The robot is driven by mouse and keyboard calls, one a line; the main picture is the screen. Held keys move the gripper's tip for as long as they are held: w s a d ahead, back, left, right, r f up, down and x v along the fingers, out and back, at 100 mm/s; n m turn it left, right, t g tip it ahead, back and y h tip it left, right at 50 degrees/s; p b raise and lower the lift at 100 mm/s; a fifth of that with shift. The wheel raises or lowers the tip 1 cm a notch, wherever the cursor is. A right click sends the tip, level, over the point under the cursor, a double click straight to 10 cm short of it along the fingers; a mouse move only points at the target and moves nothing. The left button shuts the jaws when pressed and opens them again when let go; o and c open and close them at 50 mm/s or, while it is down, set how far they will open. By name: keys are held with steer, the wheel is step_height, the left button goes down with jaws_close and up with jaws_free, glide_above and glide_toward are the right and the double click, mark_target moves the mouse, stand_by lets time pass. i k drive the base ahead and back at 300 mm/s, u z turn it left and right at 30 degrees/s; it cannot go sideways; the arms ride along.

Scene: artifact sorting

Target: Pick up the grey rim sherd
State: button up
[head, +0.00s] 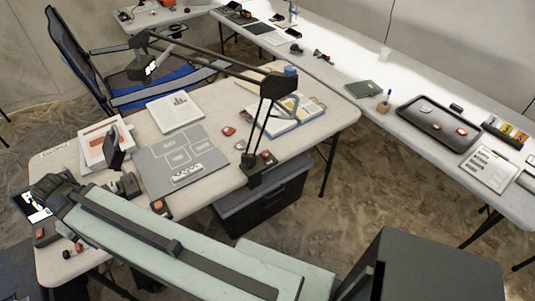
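A small grey piece (240,145), which may be the grey rim sherd, lies on the near table to the right of the grey sorting mat (152,178). It is too small to make out a rim. A reddish sherd (228,131) lies just beyond it. My pale green arm reaches in from the bottom right across the table's front left part. Its dark far end (50,190) is over the left end of the table, well away from the grey piece. I cannot make out gripper fingers there, or whether they hold anything.
A black desk lamp (262,112) arches over the near table (215,185), its base close to the grey piece. An open book (297,117) lies beyond it. A dark tray (425,112) with reddish pieces sits on the right table. A blue chair (160,92) stands behind.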

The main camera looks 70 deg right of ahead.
mark_target(242, 145)
steer(key=k, duration=0.25)
steer(key=u, duration=1.75)
steer(key=i, duration=1.25)
steer(key=z, duration=4.2)
steer(key=i, duration=0.55)
steer(key=z, duration=0.05)
